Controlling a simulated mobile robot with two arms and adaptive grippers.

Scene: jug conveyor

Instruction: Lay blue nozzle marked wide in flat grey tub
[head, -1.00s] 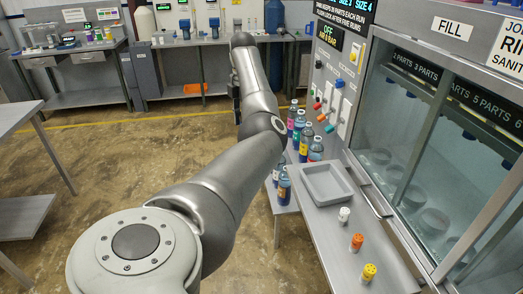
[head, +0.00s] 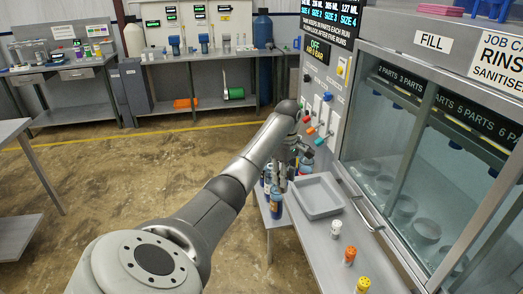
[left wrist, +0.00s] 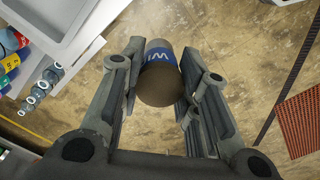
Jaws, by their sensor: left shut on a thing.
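The blue nozzle (left wrist: 157,72) is a dark cylinder with a blue band; the white letters "WI" show and the rest is turned away. My left gripper (left wrist: 155,90) is shut on it, a finger on each side. In the head view my left gripper (head: 287,168) hangs just left of the flat grey tub (head: 317,213), near the bottles; the nozzle is hard to make out there. The tub looks empty and sits on the steel counter. It also shows at the top left of the left wrist view (left wrist: 62,45). My right gripper is out of view.
A white nozzle (head: 335,229), an orange one (head: 349,256) and a yellow one (head: 362,285) stand on the counter in front of the tub. Several bottles (head: 275,205) stand left of the tub. The glass-fronted rinse cabinet (head: 400,160) rises to its right.

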